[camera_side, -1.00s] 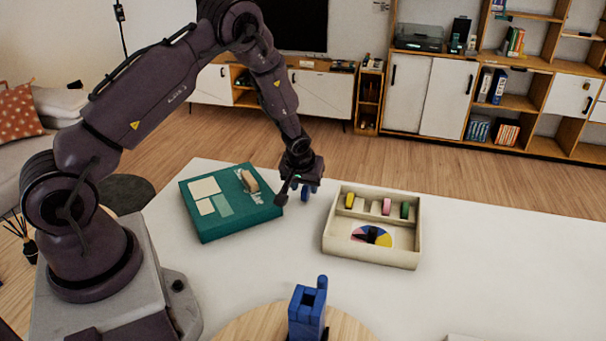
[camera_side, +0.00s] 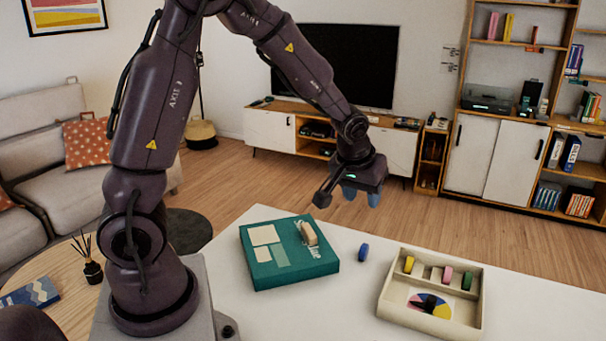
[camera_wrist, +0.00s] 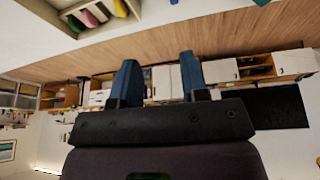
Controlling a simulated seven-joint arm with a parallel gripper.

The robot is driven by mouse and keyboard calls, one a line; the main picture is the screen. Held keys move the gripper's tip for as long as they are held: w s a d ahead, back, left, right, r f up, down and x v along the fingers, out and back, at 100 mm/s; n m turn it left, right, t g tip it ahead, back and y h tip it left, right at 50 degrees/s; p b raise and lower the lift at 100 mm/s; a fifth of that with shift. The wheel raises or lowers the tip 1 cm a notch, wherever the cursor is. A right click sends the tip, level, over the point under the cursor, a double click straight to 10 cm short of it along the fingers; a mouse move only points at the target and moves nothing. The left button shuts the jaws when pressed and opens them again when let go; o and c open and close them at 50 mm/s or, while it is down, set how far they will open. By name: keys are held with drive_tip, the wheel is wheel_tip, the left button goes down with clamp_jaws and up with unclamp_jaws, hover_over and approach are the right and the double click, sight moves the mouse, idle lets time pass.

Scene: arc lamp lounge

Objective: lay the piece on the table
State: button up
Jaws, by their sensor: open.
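The blue piece (camera_side: 363,252) is a small rounded block standing on the white table (camera_side: 545,315), between the teal box and the cream tray. My gripper (camera_side: 361,197) is open and empty, raised above the table's far edge and clear of the piece. In the wrist view the two blue fingers of my gripper (camera_wrist: 158,82) are apart with nothing between them.
A teal box (camera_side: 292,269) with a tan piece (camera_side: 309,233) on top lies left of the blue piece. A cream tray (camera_side: 393,313) to the right holds yellow (camera_side: 409,264), pink (camera_side: 447,274) and green (camera_side: 467,280) pieces and a colour dial (camera_side: 428,303).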

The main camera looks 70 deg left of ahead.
drive_tip(key=s+d+r+m, duration=0.2)
drive_tip(key=s+d+r, duration=0.1)
drive_tip(key=s, duration=0.3)
drive_tip(key=s+d+r+m+t+h, duration=0.1)
drive_tip(key=s+d+r+m, duration=0.2)
drive_tip(key=s+r, duration=0.3)
drive_tip(key=s+d+r+m+t+h, duration=0.1)
drive_tip(key=s+d+r+m, duration=0.1)
drive_tip(key=s+d+r, duration=0.2)
drive_tip(key=s, duration=0.3)
drive_tip(key=shift+d+r+m, duration=0.3)
drive_tip(key=shift+d+r, duration=0.05)
drive_tip(key=shift+r, duration=0.05)
